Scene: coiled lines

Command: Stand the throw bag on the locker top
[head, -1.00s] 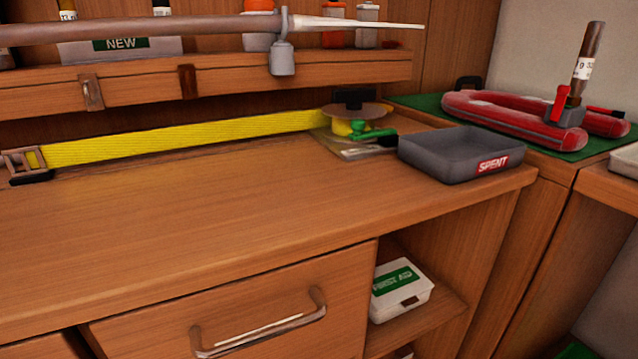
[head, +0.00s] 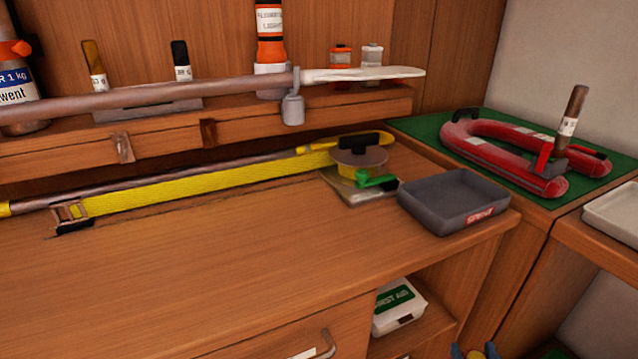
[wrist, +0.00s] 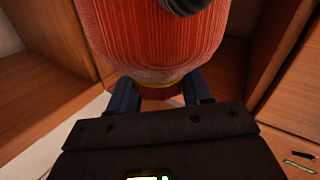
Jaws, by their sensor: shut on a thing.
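In the wrist view a red, ribbed fabric bag (wrist: 150,35), taken as the throw bag, fills the upper middle. A dark round part sits at its top edge and a yellow band at its near end. My gripper (wrist: 160,92) has its two blue fingers shut on that near end. In the head view, blue and yellow tips (head: 474,353) show at the bottom edge, likely my gripper; the bag itself is not seen there. The frames do not label the locker top; a green-matted wooden top (head: 484,118) stands at the right and a wooden counter (head: 200,270) in front.
A red horseshoe float (head: 478,146) with a brown tube (head: 573,112) lies on the green mat. A grey tray (head: 455,200), reel (head: 358,158) and yellow strap (head: 220,187) lie on the counter. A first aid box (head: 398,306) sits below. The counter's front middle is clear.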

